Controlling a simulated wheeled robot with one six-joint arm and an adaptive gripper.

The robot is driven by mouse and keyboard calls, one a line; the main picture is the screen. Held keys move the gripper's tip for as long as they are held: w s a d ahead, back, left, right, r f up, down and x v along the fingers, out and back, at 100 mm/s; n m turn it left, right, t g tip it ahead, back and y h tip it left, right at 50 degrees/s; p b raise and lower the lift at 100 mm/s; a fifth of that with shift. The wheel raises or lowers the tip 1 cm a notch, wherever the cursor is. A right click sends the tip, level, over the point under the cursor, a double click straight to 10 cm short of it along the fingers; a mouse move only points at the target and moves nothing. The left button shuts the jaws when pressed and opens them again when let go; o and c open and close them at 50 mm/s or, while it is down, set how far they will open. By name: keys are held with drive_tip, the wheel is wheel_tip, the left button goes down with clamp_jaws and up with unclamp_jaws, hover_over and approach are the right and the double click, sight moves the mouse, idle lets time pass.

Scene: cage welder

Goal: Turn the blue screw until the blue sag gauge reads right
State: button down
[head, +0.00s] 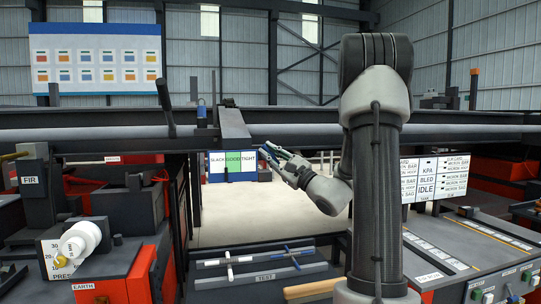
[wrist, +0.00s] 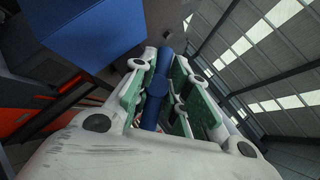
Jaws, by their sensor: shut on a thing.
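The blue sag gauge (head: 217,177) hangs below the long beam, with a white SLACK zone, a green GOOD zone and a white TIGHT zone. Its pointer is too small to read. My gripper (head: 271,155) is just right of the gauge, reaching leftward and up. In the wrist view, my gripper (wrist: 158,92) is shut on the blue screw (wrist: 156,88), whose shaft and crosspiece show between the green-padded fingers. The fingers hide part of the screw. A large blue block (wrist: 95,30) is close by at the upper left.
The dark beam (head: 290,130) runs across above my gripper. A console with a white dial (head: 65,250) stands left, and a grey bench (head: 465,255) stands right. The floor beyond the gauge looks clear.

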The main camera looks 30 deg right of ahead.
drive_tip(key=shift+a+f, duration=0.1)
drive_tip(key=shift+f, duration=0.1)
drive_tip(key=c, duration=1.4)
unclamp_jaws()
drive_tip(key=shift+r, duration=0.1)
drive_tip(key=shift+s, duration=0.1)
drive_tip(key=v, duration=1.1)
drive_tip(key=shift+s+d+f, duration=0.2)
drive_tip(key=shift+s+f, duration=0.05)
drive_tip(key=shift+s, duration=0.05)
